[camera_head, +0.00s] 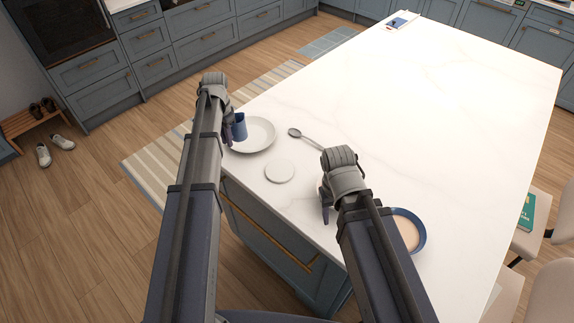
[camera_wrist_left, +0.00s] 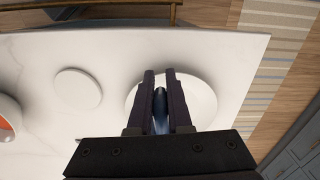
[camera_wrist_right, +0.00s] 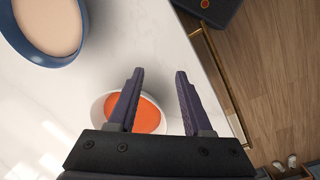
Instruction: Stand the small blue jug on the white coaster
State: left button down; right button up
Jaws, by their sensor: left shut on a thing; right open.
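The small blue jug (camera_head: 240,127) is between the fingers of my left gripper (camera_head: 231,130), which is shut on it. In the left wrist view the jug (camera_wrist_left: 160,106) is mostly hidden by the fingers. It appears at the left part of a white plate (camera_head: 262,137); I cannot tell whether it touches the plate. The round white coaster (camera_head: 280,171) lies bare on the counter, in front and to the right of the plate. It also shows in the left wrist view (camera_wrist_left: 78,90). My right gripper (camera_wrist_right: 160,82) is open and empty.
A white bowl with orange contents (camera_wrist_right: 150,118) is below my right gripper. A blue bowl with cream contents (camera_head: 411,232) is beside my right forearm. A spoon (camera_head: 300,134) lies right of the plate. The far white counter (camera_head: 430,100) is mostly clear.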

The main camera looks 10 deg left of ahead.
pick_arm(q)
jog(key=m+p, duration=0.1)
jog(key=p, duration=0.3)
send_near(280, 171)
jog(key=s+a+r, duration=0.3)
jog(key=s+r, duration=0.1)
pick_arm(e)
notch_tip(280, 171, up, 5)
pick_arm(q)
jog(key=f+b, duration=1)
jog(key=shift+s+a+f, duration=0.15)
jog(key=shift+a+f, duration=0.05)
jog(key=shift+f, duration=0.05)
pick_arm(e)
notch_tip(280, 171, down, 11)
jog(key=shift+r, duration=0.1)
pick_arm(q)
jog(key=shift+r, duration=0.15)
pick_arm(e)
jog(key=shift+r, duration=0.15)
pick_arm(q)
jog(key=c, duration=1.3)
grip_release()
jog(key=shift+f+b, duration=0.2)
jog(key=shift+b, duration=0.1)
pick_arm(e)
jog(key=shift+f, duration=0.2)
pick_arm(q)
jog(key=o, duration=0.5)
jog(key=shift+c, duration=0.2)
